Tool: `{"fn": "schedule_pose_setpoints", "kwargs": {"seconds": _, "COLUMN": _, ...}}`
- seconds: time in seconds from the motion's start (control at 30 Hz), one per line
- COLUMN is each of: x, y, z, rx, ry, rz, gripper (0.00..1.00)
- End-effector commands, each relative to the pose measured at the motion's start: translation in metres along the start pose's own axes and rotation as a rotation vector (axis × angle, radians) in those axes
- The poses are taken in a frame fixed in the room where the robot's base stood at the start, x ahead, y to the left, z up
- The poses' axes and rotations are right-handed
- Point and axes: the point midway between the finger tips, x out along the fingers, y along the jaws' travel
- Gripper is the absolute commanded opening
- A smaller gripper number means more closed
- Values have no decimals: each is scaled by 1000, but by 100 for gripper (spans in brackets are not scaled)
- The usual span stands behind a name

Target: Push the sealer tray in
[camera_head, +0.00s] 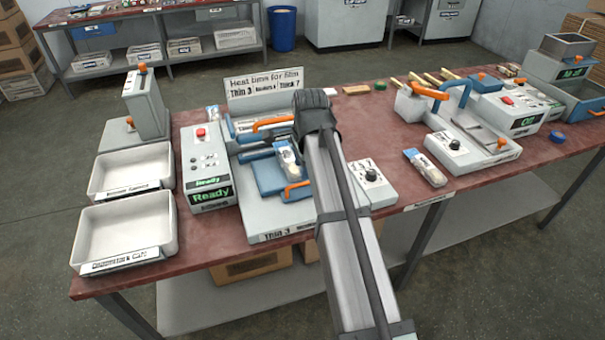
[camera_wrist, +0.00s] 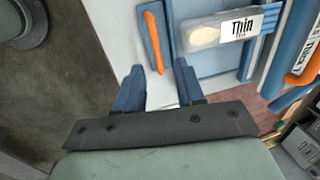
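The sealer tray (camera_head: 268,176) is a blue plate pulled out at the front of the grey sealer. It also shows in the wrist view (camera_wrist: 212,63). A clear pack with a "Thin" label (camera_wrist: 205,33) lies on it; the pack is also in the head view (camera_head: 287,160). The tray's orange handle (camera_head: 294,191) is at its front edge. In the wrist view the handle (camera_wrist: 153,42) lies just beyond my gripper (camera_wrist: 158,68), between the lines of its two blue fingers. My gripper is open and empty. My arm hides it in the head view.
A control box (camera_head: 206,166) reading "Ready" stands left of the sealer. A dial box (camera_head: 366,184) is to its right. An orange lever (camera_head: 272,123) sits above the tray. Two white bins (camera_head: 128,232) (camera_head: 132,171) are at the left; another packet (camera_head: 425,167) lies right.

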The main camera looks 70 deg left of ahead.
Motion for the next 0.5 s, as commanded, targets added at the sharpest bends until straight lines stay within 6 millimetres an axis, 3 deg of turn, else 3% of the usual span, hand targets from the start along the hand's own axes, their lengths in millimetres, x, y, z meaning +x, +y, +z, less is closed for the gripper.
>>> {"fn": "schedule_pose_setpoints", "kwargs": {"seconds": 0.2, "x": -41, "y": -1, "z": 0, "rx": 0, "ry": 0, "rz": -1, "gripper": 38}}
{"fn": "schedule_pose_setpoints", "kwargs": {"seconds": 0.5, "x": -75, "y": -1, "z": 0, "rx": 0, "ry": 0, "rz": -2, "gripper": 38}}
